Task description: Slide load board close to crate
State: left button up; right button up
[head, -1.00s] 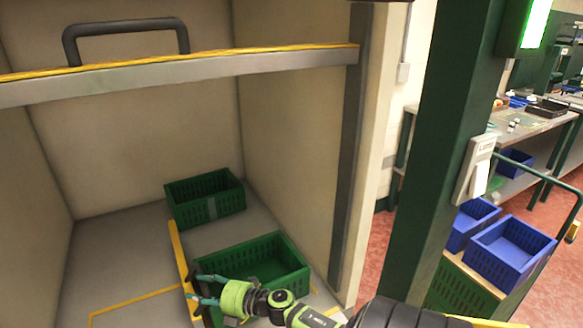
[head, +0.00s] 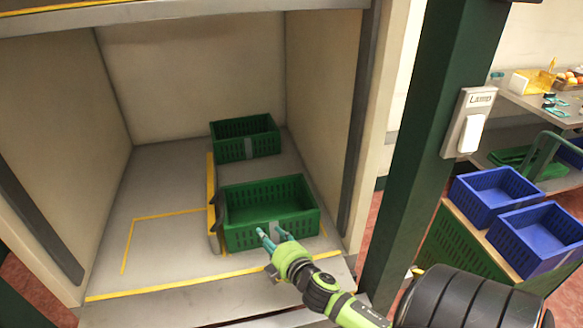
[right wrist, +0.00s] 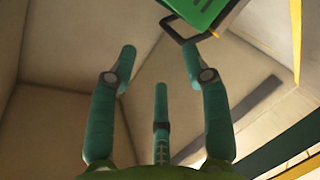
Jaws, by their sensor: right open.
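A narrow raised board (head: 211,178) with a yellow top edge stands on the bay floor, along the left side of two green crates; I take it to be the load board. Dark pieces show on it beside the front crate. The front green crate (head: 243,235) looks empty and stands near the bay's front. The rear green crate (head: 247,148) stands behind it. My right gripper (head: 267,247) is open and empty in front of the front crate's near wall; I cannot tell if it touches. Its spread fingers show in the right wrist view (right wrist: 160,75). My left gripper is out of view.
Yellow lines (head: 165,215) mark the clear floor left of the board. A green post (head: 415,150) with a lamp switch (head: 468,122) stands right of the bay. Blue crates (head: 540,238) stand farther right. The bay's front bar (head: 200,18) crosses above.

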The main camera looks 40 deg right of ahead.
jog(key=s+a+f+m+g, duration=0.4)
jog(key=s+a+m+g, duration=0.1)
jog(key=s, duration=0.3)
jog(key=shift+s+f+m+g, duration=0.2)
jog(key=shift+f+m+g, duration=0.15)
jog(key=shift+m, duration=0.45)
